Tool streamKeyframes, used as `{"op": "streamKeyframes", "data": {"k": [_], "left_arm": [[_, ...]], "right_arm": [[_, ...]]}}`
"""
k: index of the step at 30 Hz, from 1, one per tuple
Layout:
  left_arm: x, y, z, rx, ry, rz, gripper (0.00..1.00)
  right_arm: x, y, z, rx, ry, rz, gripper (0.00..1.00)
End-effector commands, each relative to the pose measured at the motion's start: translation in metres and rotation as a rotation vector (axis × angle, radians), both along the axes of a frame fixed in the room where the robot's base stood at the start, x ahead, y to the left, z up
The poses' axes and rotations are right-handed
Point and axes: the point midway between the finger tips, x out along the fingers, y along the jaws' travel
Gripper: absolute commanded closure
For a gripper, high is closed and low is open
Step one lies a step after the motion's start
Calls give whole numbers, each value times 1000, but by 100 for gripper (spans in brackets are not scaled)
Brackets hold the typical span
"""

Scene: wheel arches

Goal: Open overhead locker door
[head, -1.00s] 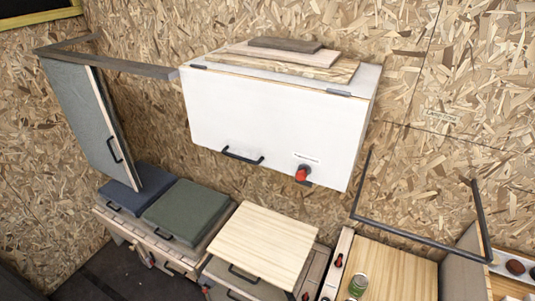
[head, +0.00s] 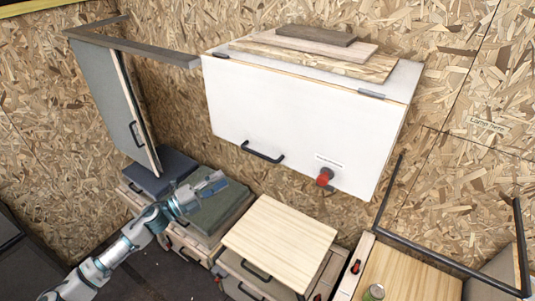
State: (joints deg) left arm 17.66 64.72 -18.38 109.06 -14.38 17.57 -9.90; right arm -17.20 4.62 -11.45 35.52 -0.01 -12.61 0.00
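The overhead locker (head: 290,115) is a white box on the chipboard wall, with its front door closed. Two hinges show along the door's top edge. A black bar handle (head: 262,153) is low on the door, left of centre. A red knob (head: 324,177) sits low on the door to the right, under a small label. My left gripper (head: 215,183) is in front of the green cushion, below and left of the handle and clear of the locker. Its fingers are too small and edge-on to tell open from shut. My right gripper is out of view.
Several boards (head: 315,48) lie on top of the locker. A grey hanging panel (head: 115,105) is on the left. Below are a green cushion (head: 222,212), a blue cushion (head: 165,170) and a light wooden lid (head: 280,240). A dark metal bracket (head: 440,255) juts out on the right.

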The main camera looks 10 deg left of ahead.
Motion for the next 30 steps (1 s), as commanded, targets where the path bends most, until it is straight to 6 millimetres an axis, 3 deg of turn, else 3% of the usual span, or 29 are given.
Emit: {"op": "streamKeyframes", "data": {"k": [9,18,24,30], "left_arm": [[51,-47,20,-4,-3,-1,61],[96,-92,29,0,-1,0,61],[111,-103,29,-2,1,2,61],[114,-106,29,-1,1,1,61]], "right_arm": [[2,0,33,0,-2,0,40],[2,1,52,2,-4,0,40],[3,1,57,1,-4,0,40],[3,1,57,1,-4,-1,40]]}}
